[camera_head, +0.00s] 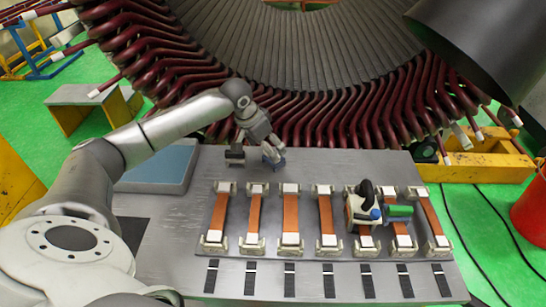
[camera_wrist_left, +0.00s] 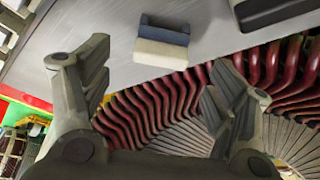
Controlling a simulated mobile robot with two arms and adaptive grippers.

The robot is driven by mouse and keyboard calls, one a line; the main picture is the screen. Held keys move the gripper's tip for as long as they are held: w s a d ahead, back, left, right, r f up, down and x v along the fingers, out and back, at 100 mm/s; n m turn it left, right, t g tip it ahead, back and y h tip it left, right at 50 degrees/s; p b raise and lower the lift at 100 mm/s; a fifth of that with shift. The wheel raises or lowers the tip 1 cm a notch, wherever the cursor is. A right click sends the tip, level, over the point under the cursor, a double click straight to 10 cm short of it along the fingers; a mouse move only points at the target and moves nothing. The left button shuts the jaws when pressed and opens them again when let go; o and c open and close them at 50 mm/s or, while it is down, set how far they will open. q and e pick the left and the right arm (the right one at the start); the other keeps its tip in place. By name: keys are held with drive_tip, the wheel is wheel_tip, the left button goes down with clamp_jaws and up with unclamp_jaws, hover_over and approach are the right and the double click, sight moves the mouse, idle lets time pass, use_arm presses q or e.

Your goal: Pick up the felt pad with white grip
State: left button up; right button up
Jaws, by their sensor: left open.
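A small block with a grey-blue part and a cream-white part, which looks like the felt pad with white grip (camera_wrist_left: 162,42), lies on the grey table in the left wrist view. In the head view only a small bluish bit of it (camera_head: 278,160) shows beside my gripper's fingers. My left gripper (camera_head: 257,150) is over the back of the table, close to the pad. In the left wrist view its two fingers (camera_wrist_left: 160,95) are spread wide with nothing between them. The pad is beyond the fingertips, apart from them. My right gripper is not in view.
A dark block (camera_head: 235,155) stands left of the pad. Several orange strips in metal clamps (camera_head: 290,215) fill the table (camera_head: 170,240), with a black and white tool (camera_head: 362,205) among them. Black strips lie along the front. The stator's dark red coils (camera_head: 330,120) rise behind the table.

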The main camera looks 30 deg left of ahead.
use_arm(q)
drive_tip(key=x, duration=0.2)
drive_tip(key=p+x, duration=0.1)
drive_tip(key=x, duration=0.1)
drive_tip(key=shift+w+d+f, duration=0.1)
drive_tip(key=shift+w+f, duration=0.1)
drive_tip(key=shift+w, duration=0.35)
drive_tip(key=shift+w+f, duration=0.15)
drive_tip(key=shift+f, duration=0.3)
drive_tip(key=c, duration=1.2)
drive_tip(key=shift+r, duration=0.1)
